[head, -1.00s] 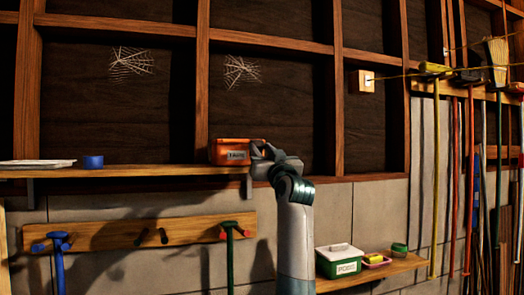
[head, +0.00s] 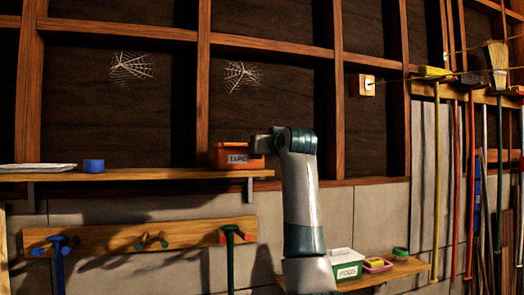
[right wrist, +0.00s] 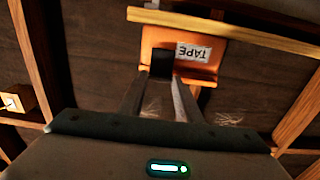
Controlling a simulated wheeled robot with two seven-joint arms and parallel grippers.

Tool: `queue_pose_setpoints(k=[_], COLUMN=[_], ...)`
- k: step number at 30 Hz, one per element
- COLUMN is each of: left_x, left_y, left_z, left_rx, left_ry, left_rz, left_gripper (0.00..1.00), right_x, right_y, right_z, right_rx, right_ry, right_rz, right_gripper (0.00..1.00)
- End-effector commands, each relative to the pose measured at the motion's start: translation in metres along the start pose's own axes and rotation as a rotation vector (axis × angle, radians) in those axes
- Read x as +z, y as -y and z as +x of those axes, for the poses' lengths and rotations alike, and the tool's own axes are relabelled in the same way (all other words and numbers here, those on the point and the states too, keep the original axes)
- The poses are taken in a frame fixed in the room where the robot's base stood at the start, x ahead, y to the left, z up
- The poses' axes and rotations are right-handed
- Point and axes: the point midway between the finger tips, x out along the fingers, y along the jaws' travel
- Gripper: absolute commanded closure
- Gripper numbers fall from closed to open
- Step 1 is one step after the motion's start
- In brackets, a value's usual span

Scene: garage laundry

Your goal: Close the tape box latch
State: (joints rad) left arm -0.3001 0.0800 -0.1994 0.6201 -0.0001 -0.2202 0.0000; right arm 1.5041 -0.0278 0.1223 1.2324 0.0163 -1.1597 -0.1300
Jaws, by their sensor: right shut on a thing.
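The orange tape box (head: 230,160), with a white TAPE label, stands near the right end of the wooden wall shelf. Its lid looks down, though I cannot tell if it is latched. In the right wrist view the tape box (right wrist: 208,70) appears upside down, with a dark latch (right wrist: 162,62) beside the label. My right gripper (head: 262,144) is at the box's right end. In the wrist view the right gripper's fingertips (right wrist: 161,78) are shut on the dark latch. The fingers hide part of the box front. My left gripper is not in view.
The shelf (head: 140,173) also holds a blue tape roll (head: 93,165) and a pale tray (head: 38,168) at left. Below hangs a peg rail (head: 110,238) with hammers. A green-and-white PODS box (head: 346,264) stands on a lower shelf at right.

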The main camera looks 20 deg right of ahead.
Motion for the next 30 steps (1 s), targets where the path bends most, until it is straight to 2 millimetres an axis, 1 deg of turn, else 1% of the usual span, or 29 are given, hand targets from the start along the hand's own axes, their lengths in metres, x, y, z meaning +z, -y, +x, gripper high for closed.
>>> queue_pose_setpoints(k=[1,3,13,20,30], left_x=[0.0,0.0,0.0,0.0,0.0], left_y=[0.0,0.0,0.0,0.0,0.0], left_z=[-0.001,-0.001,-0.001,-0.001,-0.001], left_rx=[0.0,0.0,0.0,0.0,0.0], left_ry=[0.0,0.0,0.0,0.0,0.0], left_rz=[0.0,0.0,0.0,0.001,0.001], left_gripper=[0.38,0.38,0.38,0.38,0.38], right_x=[-0.005,-0.007,-0.012,-0.013,-0.013], right_y=[-0.001,0.0,-0.001,0.0,0.0], right_z=[0.001,0.003,0.01,0.012,0.012], right_rx=[0.001,0.001,0.001,0.001,0.0], right_ry=[0.027,0.068,0.2,0.23,0.23], right_rz=[0.0,0.0,0.001,0.0,0.0], right_gripper=[0.91,0.91,0.91,0.91,0.91])
